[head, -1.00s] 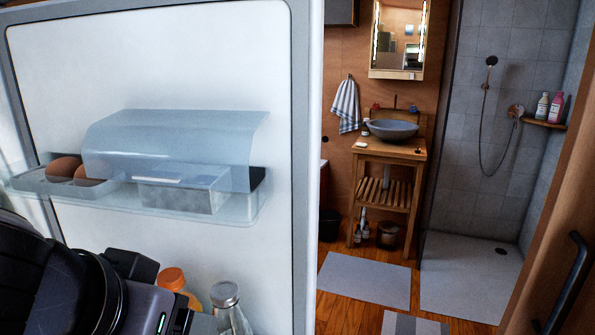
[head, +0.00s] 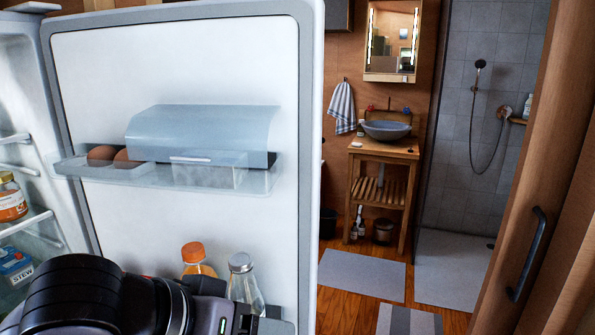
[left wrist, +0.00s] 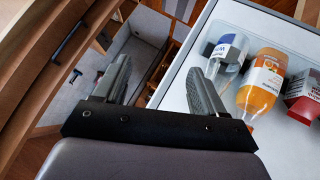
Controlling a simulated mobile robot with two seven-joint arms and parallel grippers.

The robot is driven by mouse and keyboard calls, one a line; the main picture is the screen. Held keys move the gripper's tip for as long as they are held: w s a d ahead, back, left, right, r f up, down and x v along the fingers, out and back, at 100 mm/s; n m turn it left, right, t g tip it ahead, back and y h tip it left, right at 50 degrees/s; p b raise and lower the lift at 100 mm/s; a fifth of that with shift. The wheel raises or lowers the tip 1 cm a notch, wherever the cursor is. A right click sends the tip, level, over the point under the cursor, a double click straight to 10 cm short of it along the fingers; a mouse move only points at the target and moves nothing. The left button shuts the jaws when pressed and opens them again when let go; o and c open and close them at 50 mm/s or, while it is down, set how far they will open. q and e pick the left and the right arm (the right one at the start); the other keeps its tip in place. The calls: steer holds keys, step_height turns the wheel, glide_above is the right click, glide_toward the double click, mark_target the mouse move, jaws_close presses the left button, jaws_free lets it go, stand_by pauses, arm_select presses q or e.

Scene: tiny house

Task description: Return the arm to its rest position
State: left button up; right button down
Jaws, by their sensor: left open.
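My left arm (head: 100,300) comes in at the lower left of the head view, low in front of the open fridge door (head: 190,70). The fingers are not clear in that view. In the left wrist view my left gripper (left wrist: 160,85) is open, its two fingers apart with nothing between them. The right finger is close to the door's bottle shelf, by a bottle with a white and blue label (left wrist: 228,50). I cannot tell whether it touches. My right gripper is not in view.
The door holds an orange-capped bottle (head: 196,260), a glass bottle (head: 242,280) and a shelf with eggs (head: 103,153). Fridge shelves with a jar (head: 10,198) are at left. Right of the door is wooden floor, a washstand (head: 385,150) and a wooden door with a handle (head: 526,255).

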arm_select(q)
steer(key=w+a+f+n+t, duration=0.1)
steer(key=w+a+f+t, duration=0.15)
steer(key=f, duration=0.65)
steer(key=w+a+f+n+t, duration=0.1)
steer(key=w+f, duration=0.2)
steer(key=f, duration=0.5)
steer(key=s+a+f+y, duration=0.2)
steer(key=s+a+f, duration=0.3)
steer(key=s+f, duration=0.2)
steer(key=s+a+f+m+y, duration=0.1)
steer(key=s+a+f+y, duration=0.2)
steer(key=f, duration=0.9)
steer(key=s+a, duration=0.3)
steer(key=s, duration=0.1)
steer(key=shift+s+a+t, duration=0.15)
steer(key=shift+a+t, duration=0.05)
steer(key=shift+t, duration=0.15)
steer(key=c, duration=0.5)
steer(key=shift+c, duration=0.2)
